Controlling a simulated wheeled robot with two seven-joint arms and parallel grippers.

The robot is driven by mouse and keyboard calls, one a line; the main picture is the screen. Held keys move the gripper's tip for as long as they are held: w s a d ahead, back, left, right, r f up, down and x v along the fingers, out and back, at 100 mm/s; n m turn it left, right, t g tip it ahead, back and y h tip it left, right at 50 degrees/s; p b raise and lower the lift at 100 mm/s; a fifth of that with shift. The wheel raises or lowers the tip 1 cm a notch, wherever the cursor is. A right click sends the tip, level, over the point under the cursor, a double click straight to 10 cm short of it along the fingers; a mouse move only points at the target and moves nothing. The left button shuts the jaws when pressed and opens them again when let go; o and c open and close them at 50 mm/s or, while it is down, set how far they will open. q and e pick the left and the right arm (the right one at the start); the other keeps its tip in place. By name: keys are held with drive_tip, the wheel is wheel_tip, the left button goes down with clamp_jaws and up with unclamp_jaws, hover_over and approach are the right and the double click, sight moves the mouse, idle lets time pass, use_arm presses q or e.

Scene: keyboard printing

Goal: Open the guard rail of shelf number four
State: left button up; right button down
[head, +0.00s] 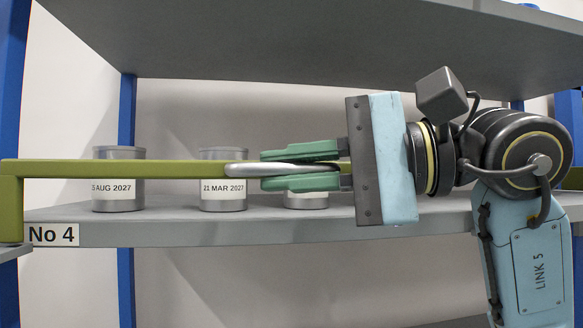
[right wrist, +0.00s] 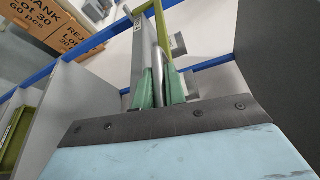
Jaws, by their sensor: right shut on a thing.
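Shelf number four (head: 300,233) carries a "No 4" label (head: 53,235) at its front left. The olive guard rail (head: 180,169) runs level across its front, with a downturned left end. A silver handle (head: 237,170) lies along the rail. My right gripper (head: 266,170) is shut on this handle, its green fingers above and below it. In the right wrist view the silver handle (right wrist: 158,62) sits between the green fingers, with the olive rail (right wrist: 163,32) beyond. The gripper hides the middle of the rail. My left gripper is not in view.
Two tins (head: 118,188) (head: 222,190) with date labels stand behind the rail, and a third (head: 306,200) is partly hidden by my gripper. A grey shelf (head: 300,40) hangs above. Blue posts (head: 126,120) stand behind. Orange boxes (right wrist: 85,28) show in the right wrist view.

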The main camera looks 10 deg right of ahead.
drive_tip(key=shift+w+r, duration=0.1)
drive_tip(key=shift+w+r+m+g+h+p, duration=0.25)
drive_tip(key=shift+w+m+g+h+p, duration=0.25)
drive_tip(key=shift+w+m+p, duration=0.75)
drive_tip(key=shift+w+r+m+g+h+p, duration=0.25)
drive_tip(key=shift+w+m+g+p, duration=0.6)
drive_tip(key=shift+m, duration=0.7)
drive_tip(key=shift+w, duration=0.2)
